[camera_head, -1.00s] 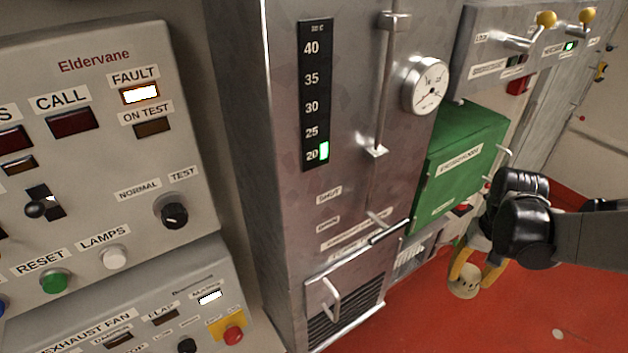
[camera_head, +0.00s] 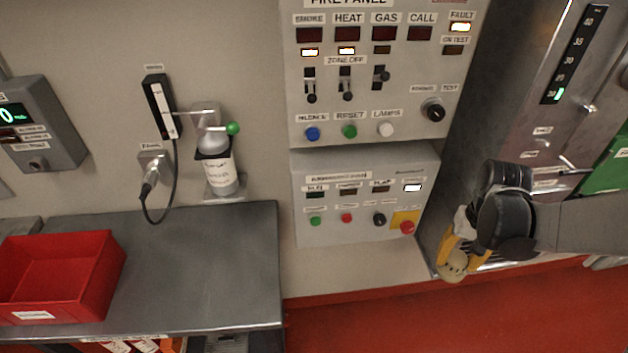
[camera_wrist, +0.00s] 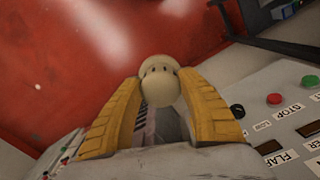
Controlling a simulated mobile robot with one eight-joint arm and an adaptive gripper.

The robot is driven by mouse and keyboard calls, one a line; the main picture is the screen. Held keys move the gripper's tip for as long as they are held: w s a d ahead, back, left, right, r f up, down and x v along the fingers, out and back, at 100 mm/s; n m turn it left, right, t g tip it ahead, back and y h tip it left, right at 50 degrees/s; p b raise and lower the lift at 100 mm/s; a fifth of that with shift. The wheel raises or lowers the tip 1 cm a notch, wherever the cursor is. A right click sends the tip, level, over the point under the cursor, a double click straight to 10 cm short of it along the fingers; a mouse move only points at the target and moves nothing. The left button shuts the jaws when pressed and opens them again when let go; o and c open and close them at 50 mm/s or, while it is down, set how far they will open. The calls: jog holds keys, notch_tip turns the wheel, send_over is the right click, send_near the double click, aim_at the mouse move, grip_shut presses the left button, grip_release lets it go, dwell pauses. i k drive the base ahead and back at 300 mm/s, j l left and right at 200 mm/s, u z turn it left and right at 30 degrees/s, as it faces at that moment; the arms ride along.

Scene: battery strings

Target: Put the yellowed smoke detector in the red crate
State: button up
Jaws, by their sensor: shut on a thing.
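The yellowed smoke detector (camera_head: 453,267) is a small round cream disc held at the tips of my gripper (camera_head: 461,262), at the right of the head view. In the wrist view the detector (camera_wrist: 159,82) sits between the yellow fingers of my gripper (camera_wrist: 160,95), which are shut on it. Part of its rim is hidden by the fingers. The red crate (camera_head: 60,275) stands on the grey bench at the far left of the head view. It looks empty and has a white label on its front. My gripper is well to the right of it, above the red floor.
The grey bench (camera_head: 205,270) has bare room right of the crate. The fire panel (camera_head: 375,75) and the lower control panel (camera_head: 365,195) stand between crate and gripper.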

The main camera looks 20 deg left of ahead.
aim_at(64, 288)
jog(key=k+j+u, duration=0.15)
jog(key=j+u, duration=0.15)
jog(key=j, duration=0.15)
jog(key=k+j+u, duration=0.15)
jog(key=j+u, duration=0.5)
jog(key=j, duration=0.3)
